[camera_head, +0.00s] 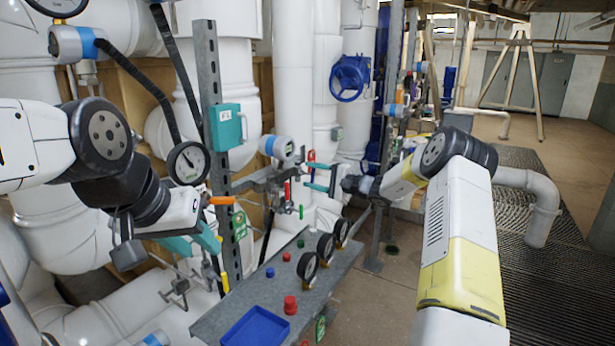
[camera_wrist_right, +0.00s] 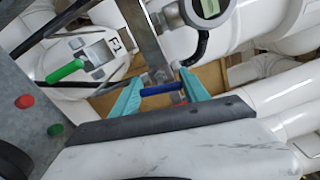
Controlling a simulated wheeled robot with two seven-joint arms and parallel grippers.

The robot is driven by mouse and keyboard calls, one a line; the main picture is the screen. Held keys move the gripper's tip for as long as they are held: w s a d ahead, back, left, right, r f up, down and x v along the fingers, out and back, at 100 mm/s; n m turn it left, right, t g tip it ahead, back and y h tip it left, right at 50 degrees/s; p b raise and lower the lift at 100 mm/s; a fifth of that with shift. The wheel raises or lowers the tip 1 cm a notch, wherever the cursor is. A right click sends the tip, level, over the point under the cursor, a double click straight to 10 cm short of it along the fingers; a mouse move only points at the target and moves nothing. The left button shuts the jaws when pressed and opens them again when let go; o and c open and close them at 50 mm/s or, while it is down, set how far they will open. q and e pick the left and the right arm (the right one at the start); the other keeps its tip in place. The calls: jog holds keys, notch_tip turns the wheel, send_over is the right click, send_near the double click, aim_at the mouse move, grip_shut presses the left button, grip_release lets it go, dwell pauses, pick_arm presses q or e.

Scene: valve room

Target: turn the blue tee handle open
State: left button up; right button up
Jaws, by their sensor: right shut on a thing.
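The blue tee handle (camera_wrist_right: 162,89) shows in the right wrist view as a short blue bar. It lies between the two teal fingers of my right gripper (camera_wrist_right: 158,92), which are shut on it, one at each end. In the head view my right gripper (camera_head: 320,177) reaches in from the right to the pipe fittings behind the panel, and I cannot make out the blue handle there. My left gripper (camera_head: 197,242), with teal fingers, is at the left beside the metal post, well apart from the blue handle. Whether it is open is not clear.
A green handle (camera_wrist_right: 65,70) and a red handle (camera_head: 287,190) are near my right gripper. A grey panel (camera_head: 345,275) with gauges, buttons and a blue tray (camera_head: 255,326) stands in front. A metal post (camera_head: 212,100) rises between my arms. A blue handwheel (camera_head: 348,78) is behind.

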jog(key=shift+f+n, duration=0.1)
jog(key=shift+n, duration=1)
jog(key=o, duration=1.4)
jog(key=shift+d, duration=0.1)
jog(key=v, duration=0.7)
jog(key=shift+s+d, duration=0.2)
jog(key=shift+s, duration=0.05)
